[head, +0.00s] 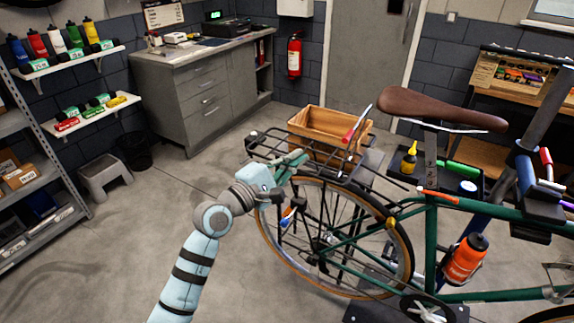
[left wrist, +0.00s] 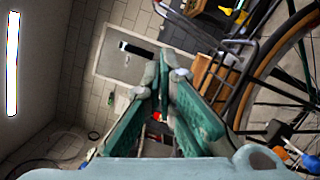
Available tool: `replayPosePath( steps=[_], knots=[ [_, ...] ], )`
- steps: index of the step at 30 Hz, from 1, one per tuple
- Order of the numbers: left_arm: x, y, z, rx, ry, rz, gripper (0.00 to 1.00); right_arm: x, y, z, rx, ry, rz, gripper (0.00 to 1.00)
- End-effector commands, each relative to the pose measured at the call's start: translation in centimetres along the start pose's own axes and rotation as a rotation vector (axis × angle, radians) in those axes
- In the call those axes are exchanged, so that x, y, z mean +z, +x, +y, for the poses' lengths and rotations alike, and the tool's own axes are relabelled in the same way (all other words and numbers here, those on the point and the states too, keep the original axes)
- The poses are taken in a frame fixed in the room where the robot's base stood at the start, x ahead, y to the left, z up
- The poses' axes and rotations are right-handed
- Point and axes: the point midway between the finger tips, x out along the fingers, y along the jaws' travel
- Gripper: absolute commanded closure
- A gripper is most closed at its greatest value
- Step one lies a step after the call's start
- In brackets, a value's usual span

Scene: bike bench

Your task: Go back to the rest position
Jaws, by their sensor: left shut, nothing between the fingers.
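My left arm reaches in from the bottom of the head view, and its left gripper (head: 294,160) is beside the rear rack (head: 262,146) of the green bike (head: 430,240). In the left wrist view the green fingers of this gripper (left wrist: 170,72) come together at the tips with nothing between them. The head view does not clearly show whether the gripper touches the rack. My right gripper is in neither view.
The rear wheel (head: 335,235) is just right of my arm. A grey step stool (head: 104,175) and a black bin (head: 134,150) stand at left. The floor (head: 120,260) left of my arm is open.

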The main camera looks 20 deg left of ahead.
Motion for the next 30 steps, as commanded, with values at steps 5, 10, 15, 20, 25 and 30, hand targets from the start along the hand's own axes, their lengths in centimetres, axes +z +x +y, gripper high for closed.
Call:
replayPosePath(
  steps=[5,10,15,20,25,30],
  knots=[
    [-0.1,-1.9,0.0,0.001,0.002,0.001,1.0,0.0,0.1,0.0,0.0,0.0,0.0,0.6],
    [0.0,-2.2,0.0,0.001,0.0,0.001,1.0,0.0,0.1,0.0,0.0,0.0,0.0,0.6],
    [0.0,-2.2,0.0,0.001,0.0,0.001,1.0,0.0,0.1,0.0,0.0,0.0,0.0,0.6],
    [0.0,-2.2,0.0,0.001,-0.013,0.001,1.0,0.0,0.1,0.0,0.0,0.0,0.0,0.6],
    [-0.7,-2.0,1.0,0.089,-0.618,-0.054,1.0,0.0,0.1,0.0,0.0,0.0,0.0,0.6],
    [-12.3,-4.4,-9.6,0.355,-2.129,0.074,1.0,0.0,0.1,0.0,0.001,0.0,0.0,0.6]
  ],
)
